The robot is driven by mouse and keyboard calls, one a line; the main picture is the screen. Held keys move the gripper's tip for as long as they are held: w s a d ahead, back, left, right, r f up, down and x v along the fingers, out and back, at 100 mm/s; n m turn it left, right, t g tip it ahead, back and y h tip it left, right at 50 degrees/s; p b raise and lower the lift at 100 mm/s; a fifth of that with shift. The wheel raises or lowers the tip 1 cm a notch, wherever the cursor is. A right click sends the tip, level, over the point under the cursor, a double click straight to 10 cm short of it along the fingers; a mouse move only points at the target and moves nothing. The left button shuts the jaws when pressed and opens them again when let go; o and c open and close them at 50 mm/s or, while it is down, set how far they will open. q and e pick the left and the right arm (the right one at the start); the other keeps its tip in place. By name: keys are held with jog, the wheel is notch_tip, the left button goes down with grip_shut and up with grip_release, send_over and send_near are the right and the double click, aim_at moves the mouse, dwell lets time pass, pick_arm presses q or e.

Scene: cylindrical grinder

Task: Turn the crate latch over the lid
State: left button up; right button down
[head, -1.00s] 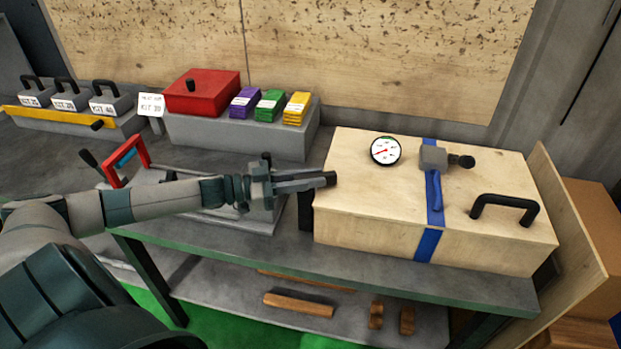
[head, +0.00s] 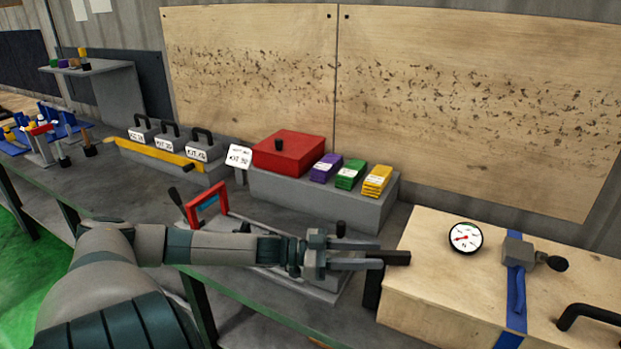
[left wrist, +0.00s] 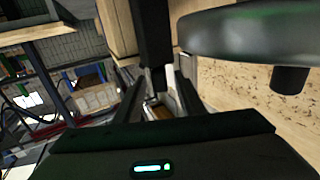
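The wooden crate (head: 440,290) stands at the right of the bench, its lid level and flat. A dark bar (head: 398,257), which looks like the crate latch, lies at the lid's left edge, above a dark post (head: 372,289) on the crate's left side. My left gripper (head: 382,256) reaches in from the left, its grey fingers apart at this bar. In the left wrist view, my left gripper's fingers (left wrist: 160,90) stand apart, with a black bar (left wrist: 152,45) in line with the gap. I cannot tell whether they touch it. My right gripper is out of view.
The lid carries a dial gauge (head: 465,238), a blue strap (head: 515,290), a grey clamp with black knob (head: 518,252) and a black handle (head: 590,315). A red box (head: 290,153) stands behind.

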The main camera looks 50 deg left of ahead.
pick_arm(q)
jog(key=v, duration=0.2)
jog(key=shift+s+a, duration=0.2)
jog(key=shift+v, duration=1.05)
jog(key=p+v, duration=0.2)
jog(key=v, duration=0.7)
jog(key=shift+c, duration=0.2)
